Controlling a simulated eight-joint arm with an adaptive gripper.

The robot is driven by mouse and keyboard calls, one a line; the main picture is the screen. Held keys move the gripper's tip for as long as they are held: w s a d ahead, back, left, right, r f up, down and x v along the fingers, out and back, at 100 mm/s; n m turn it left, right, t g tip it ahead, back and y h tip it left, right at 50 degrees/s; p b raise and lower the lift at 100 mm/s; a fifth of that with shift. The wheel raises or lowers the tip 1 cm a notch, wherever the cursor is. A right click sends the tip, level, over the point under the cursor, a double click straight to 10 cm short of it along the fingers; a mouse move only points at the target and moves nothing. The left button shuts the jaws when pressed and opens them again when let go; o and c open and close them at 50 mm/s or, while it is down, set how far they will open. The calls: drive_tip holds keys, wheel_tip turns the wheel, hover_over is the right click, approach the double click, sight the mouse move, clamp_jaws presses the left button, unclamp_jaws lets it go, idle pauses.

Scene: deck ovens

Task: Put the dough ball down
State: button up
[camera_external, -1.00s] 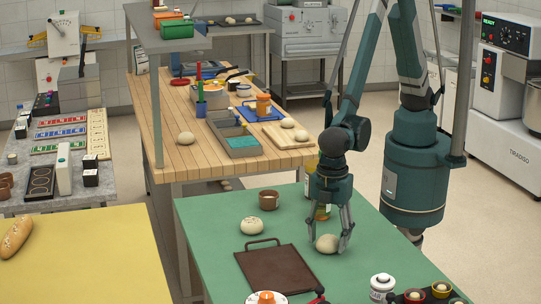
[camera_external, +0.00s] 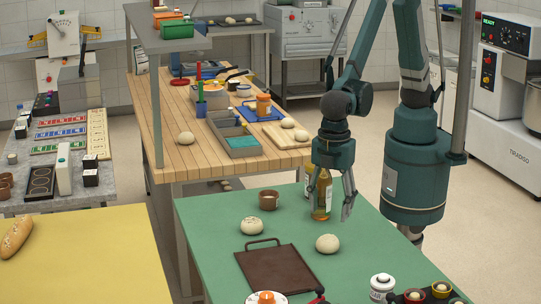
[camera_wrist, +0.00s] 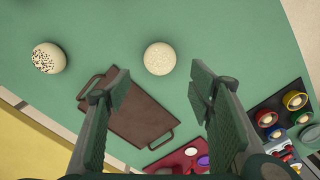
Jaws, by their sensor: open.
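A pale dough ball (camera_external: 327,244) rests on the green table (camera_external: 206,238), just right of a brown tray (camera_external: 278,272). It also shows in the wrist view (camera_wrist: 160,59), beyond and between my fingertips. My gripper (camera_external: 332,204) is open and empty above the table, higher than the ball and apart from it. In the wrist view its two fingers (camera_wrist: 157,88) stand wide apart. A second dough ball (camera_external: 252,226), with dark specks in the wrist view (camera_wrist: 48,57), lies on the green table to the left.
A bottle with amber contents (camera_external: 321,198) stands close behind my gripper. A small brown bowl (camera_external: 269,200) is at the back left. A white jar (camera_external: 382,287) and a dark tray of small pots (camera_external: 441,289) are at the front right. Green surface around the ball is clear.

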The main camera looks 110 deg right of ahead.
drive_tip(key=shift+r, duration=0.95)
drive_tip(key=shift+d, duration=0.1)
drive_tip(key=s+d+r+m+t, duration=0.1)
drive_tip(key=d+r, duration=0.4)
drive_tip(key=d, duration=0.3)
drive_tip(key=d+r+m+t+y, duration=0.1)
drive_tip(key=d+r+m, duration=0.1)
drive_tip(key=d+r, duration=0.45)
drive_tip(key=s+d+r+m+t, duration=0.1)
drive_tip(key=d+r, duration=0.3)
drive_tip(key=d, duration=0.6)
drive_tip(key=s+d+r+m+t, duration=0.1)
drive_tip(key=s+d+m+t, duration=0.1)
drive_tip(key=s+d, duration=0.5)
drive_tip(key=s+d+r+m+t+h, duration=0.1)
drive_tip(key=s+d, duration=0.7)
drive_tip(key=d, duration=0.8)
drive_tip(key=shift+s+d+r+m+t, duration=0.25)
drive_tip(key=shift+r+m+t, duration=0.4)
drive_tip(key=shift+m, duration=0.35)
drive_tip(key=shift+o, duration=0.5)
drive_tip(key=shift+a, duration=0.1)
